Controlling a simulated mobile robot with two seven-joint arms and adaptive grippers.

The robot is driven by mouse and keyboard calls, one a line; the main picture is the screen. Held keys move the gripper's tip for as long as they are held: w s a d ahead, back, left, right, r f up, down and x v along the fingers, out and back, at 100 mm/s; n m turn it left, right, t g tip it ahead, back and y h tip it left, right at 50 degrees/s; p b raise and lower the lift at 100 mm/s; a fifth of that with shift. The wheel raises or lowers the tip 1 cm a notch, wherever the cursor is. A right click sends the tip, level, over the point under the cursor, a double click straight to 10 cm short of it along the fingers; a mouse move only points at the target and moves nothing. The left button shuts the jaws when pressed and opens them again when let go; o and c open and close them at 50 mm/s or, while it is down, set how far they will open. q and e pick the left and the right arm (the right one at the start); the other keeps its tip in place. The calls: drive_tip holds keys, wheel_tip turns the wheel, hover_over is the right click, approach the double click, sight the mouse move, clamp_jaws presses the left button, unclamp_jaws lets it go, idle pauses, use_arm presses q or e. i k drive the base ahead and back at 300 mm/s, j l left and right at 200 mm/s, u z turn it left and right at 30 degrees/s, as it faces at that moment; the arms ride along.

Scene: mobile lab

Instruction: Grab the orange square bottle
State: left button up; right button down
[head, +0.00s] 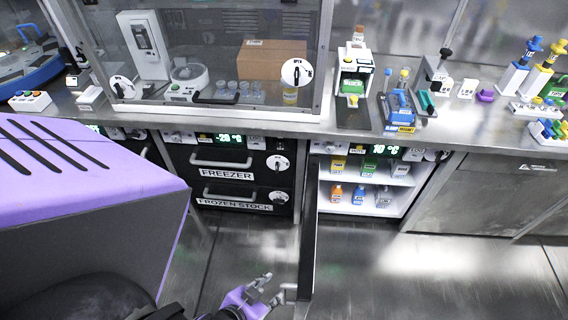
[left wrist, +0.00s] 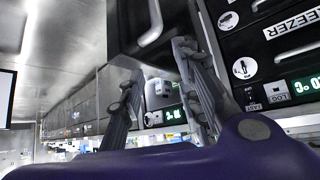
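The orange square bottle (head: 336,193) stands upright on the lower shelf of the open fridge (head: 398,208), at the left end of its row. A blue bottle (head: 359,195) and a grey one (head: 383,197) stand to its right. My left gripper (head: 273,287) is low in the head view, outside the fridge, beside the lower end of the opened door (head: 308,235). Its fingers are apart in the left wrist view (left wrist: 158,70), with nothing held between them. I cannot tell if they touch the door handle (head: 291,289). My right gripper is not in view.
The fridge door stands between my left gripper and the shelves. Yellow, green and grey bottles stand on the upper shelf (head: 400,181). Freezer drawers (head: 228,163) are shut to the left. The counter (head: 455,128) above carries lab items. The floor at right (head: 440,270) is clear.

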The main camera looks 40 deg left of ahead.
sight(336, 193)
drive_tip(key=k+j, duration=0.1)
drive_tip(key=j, duration=0.25)
drive_tip(key=k+j, duration=0.1)
drive_tip(key=j, duration=0.25)
drive_tip(key=k+j, duration=0.1)
drive_tip(key=j, duration=0.25)
drive_tip(key=i+l+u, duration=0.2)
drive_tip(key=l+u, duration=0.3)
drive_tip(key=l, duration=0.55)
drive_tip(key=l+u, duration=0.5)
drive_tip(key=l, duration=0.6)
drive_tip(key=i+l+z, duration=0.25)
drive_tip(key=i+l, duration=0.15)
drive_tip(key=l, duration=0.2)
drive_tip(key=i+l+z, duration=0.2)
drive_tip(key=i+l, duration=0.25)
